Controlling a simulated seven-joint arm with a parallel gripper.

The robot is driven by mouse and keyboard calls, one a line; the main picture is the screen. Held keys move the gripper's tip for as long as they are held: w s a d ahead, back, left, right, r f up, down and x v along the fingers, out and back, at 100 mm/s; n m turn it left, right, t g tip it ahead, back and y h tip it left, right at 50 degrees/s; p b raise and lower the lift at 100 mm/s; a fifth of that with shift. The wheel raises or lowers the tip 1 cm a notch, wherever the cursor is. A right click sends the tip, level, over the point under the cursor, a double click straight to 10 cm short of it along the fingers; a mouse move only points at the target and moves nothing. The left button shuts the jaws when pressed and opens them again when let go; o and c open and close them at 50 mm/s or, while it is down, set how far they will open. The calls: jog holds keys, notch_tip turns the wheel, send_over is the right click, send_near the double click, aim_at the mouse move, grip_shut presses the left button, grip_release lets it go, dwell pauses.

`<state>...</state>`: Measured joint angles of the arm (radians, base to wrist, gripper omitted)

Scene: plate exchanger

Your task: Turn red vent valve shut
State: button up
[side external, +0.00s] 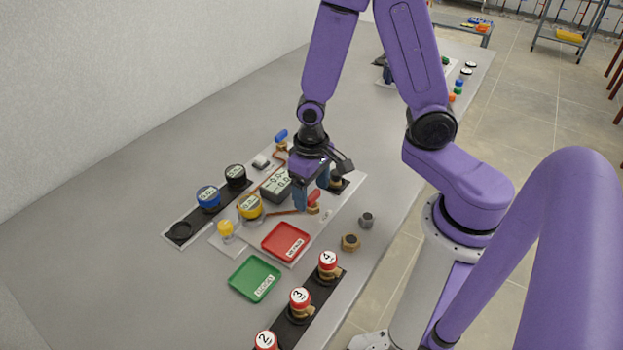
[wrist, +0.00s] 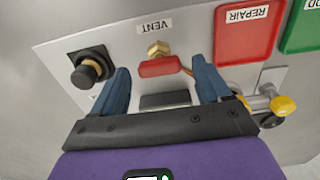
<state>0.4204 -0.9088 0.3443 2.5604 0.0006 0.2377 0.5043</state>
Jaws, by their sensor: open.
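The red vent valve (wrist: 158,67) shows in the wrist view as a red lever on a brass fitting (wrist: 159,48), below the VENT label (wrist: 153,27). The lever lies roughly crosswise in that view. In the side view the red lever (side external: 314,196) is partly hidden by my gripper. My gripper (wrist: 161,70) is open, with one blue finger to each side of the lever and visible gaps between. It also shows above the panel in the side view (side external: 311,192). I cannot tell how high the fingertips are above the lever.
A black round knob (wrist: 88,70) stands left of the vent valve in the wrist view. The red REPAIR tray (side external: 285,242) and green tray (side external: 254,279) lie close by. A yellow gauge (side external: 250,206) and a grey display (side external: 276,186) stand beside the gripper.

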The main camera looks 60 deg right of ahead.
aim_at(315, 196)
notch_tip(315, 196, up, 17)
jog(key=shift+r, duration=0.2)
dwell(0.7)
jog(key=s+f+n, duration=0.3)
jog(key=s+n, duration=0.9)
jog(key=s, duration=0.2)
jog(key=shift+s+a+f+n, duration=0.25)
jog(key=shift+s+a+n, duration=0.05)
jog(key=shift+a+n, duration=0.1)
dwell(1.3)
